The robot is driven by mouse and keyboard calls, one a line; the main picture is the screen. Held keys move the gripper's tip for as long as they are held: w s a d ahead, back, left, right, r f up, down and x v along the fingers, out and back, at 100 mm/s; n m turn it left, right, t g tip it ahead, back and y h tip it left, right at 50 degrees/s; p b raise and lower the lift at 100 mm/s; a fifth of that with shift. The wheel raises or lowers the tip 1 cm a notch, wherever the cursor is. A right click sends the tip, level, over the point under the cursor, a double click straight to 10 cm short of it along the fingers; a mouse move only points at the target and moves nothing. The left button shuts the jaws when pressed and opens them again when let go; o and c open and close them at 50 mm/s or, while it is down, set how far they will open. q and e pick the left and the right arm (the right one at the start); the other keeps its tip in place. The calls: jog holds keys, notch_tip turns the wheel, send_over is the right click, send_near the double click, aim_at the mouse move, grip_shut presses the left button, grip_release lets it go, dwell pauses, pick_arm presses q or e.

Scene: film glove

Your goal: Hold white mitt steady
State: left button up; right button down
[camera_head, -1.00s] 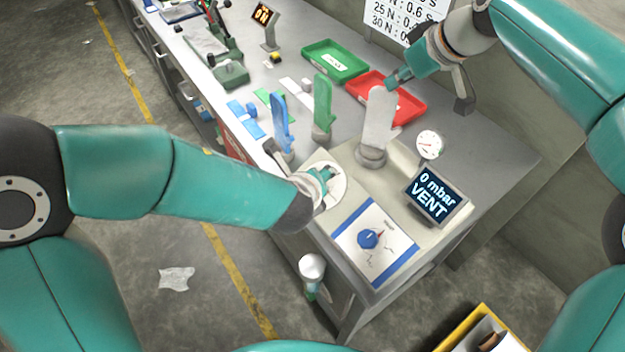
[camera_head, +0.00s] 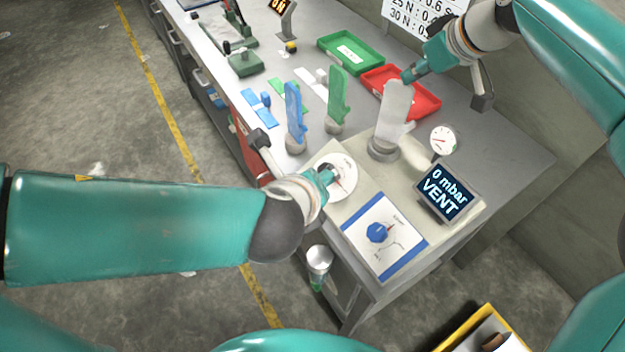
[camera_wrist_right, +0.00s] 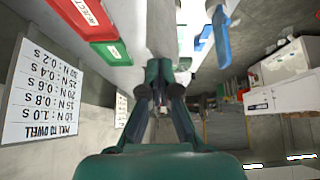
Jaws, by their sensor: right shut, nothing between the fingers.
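The white mitt (camera_head: 394,112) stands upright on a round grey base (camera_head: 383,149) on the bench in the head view. My right gripper (camera_head: 408,76) is shut and empty, close to the mitt's top from the upper right. I cannot tell whether it touches the mitt. In the right wrist view, the fingers of my right gripper point at a pale shape that I cannot name surely. My left gripper (camera_head: 328,178) is at a round white dial plate (camera_head: 344,191). Its fingers are partly hidden, so its opening does not show.
A blue mitt (camera_head: 294,112) and a green mitt (camera_head: 338,92) stand left of the white one. Behind are a red tray (camera_head: 425,101) and a green tray (camera_head: 350,54).

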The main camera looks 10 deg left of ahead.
jog(key=shift+s+f, duration=0.1)
jog(key=shift+f, duration=0.35)
jog(key=shift+w+r, duration=0.2)
jog(key=shift+r, duration=2.6)
jog(key=shift+r, duration=0.15)
jog(key=shift+r, duration=0.2)
notch_tip(320, 180, up, 2)
jog(key=shift+r+p, duration=0.2)
jog(key=shift+p, duration=1.05)
